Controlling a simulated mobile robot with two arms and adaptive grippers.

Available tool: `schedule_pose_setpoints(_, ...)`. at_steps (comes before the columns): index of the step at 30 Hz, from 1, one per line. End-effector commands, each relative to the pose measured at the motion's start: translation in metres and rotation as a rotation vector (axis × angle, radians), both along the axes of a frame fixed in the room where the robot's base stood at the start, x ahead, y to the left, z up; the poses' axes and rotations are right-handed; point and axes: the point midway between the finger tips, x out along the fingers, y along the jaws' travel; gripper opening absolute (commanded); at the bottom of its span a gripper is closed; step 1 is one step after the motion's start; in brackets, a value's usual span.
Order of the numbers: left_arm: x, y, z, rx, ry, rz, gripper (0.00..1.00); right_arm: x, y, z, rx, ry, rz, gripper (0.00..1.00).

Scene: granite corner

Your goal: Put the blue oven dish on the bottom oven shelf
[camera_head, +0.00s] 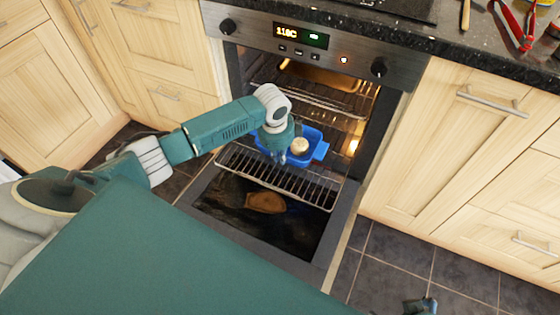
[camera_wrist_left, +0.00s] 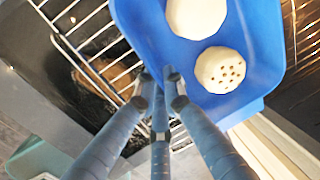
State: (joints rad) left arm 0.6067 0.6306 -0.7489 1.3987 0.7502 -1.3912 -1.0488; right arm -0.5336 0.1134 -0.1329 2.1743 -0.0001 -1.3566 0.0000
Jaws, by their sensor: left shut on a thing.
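The blue oven dish (camera_head: 319,152) is in the open oven's mouth, over a wire shelf (camera_head: 277,178) that sticks out above the lowered door. In the left wrist view the dish (camera_wrist_left: 262,60) holds two pale round pieces, one (camera_wrist_left: 220,70) dotted with small holes. My left gripper (camera_head: 281,156) is shut on the dish's near left edge; its fingers (camera_wrist_left: 165,75) meet at the rim in the wrist view. I cannot tell whether the dish touches the shelf. Part of my right gripper (camera_head: 420,306) shows at the bottom edge, its jaws unclear.
The oven door (camera_head: 225,205) is down, with a brown patch on its glass. Another rack (camera_head: 318,98) sits higher in the lit oven. The panel (camera_head: 301,36) reads about 116C. Wooden cabinets (camera_head: 455,140) flank the oven; tiled floor (camera_head: 400,255) is clear at right.

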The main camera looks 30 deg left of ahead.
Motion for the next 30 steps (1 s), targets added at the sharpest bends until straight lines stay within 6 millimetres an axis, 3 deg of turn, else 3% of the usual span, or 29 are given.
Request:
schedule_pose_setpoints(6,0.002,-0.001,-0.02,-0.001,-0.004,0.001,0.0,-0.002,-0.001,0.02,0.0,-0.01,-0.001,1.0)
schedule_pose_setpoints(16,0.001,0.0,-0.021,-0.001,-0.004,0.001,0.0,-0.003,-0.001,0.021,0.0,-0.01,-0.002,1.0)
schedule_pose_setpoints(17,-0.001,0.0,-0.024,0.001,0.002,0.0,0.12,-0.003,-0.001,0.021,0.0,-0.01,-0.002,1.0)
schedule_pose_setpoints(19,-0.001,0.0,-0.023,0.001,0.002,0.0,0.26,-0.003,-0.001,0.021,0.0,-0.01,-0.002,1.0)
schedule_pose_setpoints(30,-0.001,0.0,-0.019,0.0,0.001,0.0,0.27,-0.002,-0.001,0.023,0.001,-0.011,-0.002,1.0)
